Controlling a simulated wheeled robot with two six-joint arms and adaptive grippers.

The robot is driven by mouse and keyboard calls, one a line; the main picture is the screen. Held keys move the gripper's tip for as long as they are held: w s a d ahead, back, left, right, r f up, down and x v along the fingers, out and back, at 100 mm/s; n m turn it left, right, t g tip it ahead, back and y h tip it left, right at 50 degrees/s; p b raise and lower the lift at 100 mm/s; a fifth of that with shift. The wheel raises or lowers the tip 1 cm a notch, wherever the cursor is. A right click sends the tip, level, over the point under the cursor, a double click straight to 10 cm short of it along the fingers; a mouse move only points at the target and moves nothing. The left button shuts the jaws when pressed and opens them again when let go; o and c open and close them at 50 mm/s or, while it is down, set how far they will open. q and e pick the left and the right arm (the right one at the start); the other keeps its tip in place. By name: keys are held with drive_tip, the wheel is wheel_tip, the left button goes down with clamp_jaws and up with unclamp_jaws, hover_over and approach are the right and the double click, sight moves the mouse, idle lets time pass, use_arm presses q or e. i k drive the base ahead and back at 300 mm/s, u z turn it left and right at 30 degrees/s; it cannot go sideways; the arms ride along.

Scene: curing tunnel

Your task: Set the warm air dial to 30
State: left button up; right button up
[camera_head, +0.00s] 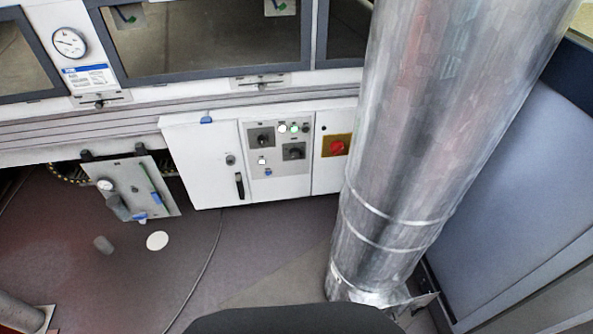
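A grey control panel (277,147) is set in the front of a white cabinet below the windows. It carries two dark square knobs, one at the upper left (262,138) and one at the lower right (293,151). Their labels and scales are too small to read, so I cannot tell which is the warm air dial or what it is set to. Neither of my grippers is in view.
A large shiny metal duct (405,150) stands just right of the cabinet. A red rotary switch (336,147) sits right of the panel. A pressure gauge (69,42) is at upper left. A tilted plate with fittings (134,187) stands at left. Floor before the cabinet is mostly open, with a thin cable.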

sight(294, 153)
drive_tip(key=u, duration=0.3)
drive_tip(key=i, duration=0.5)
drive_tip(key=z, duration=1.85)
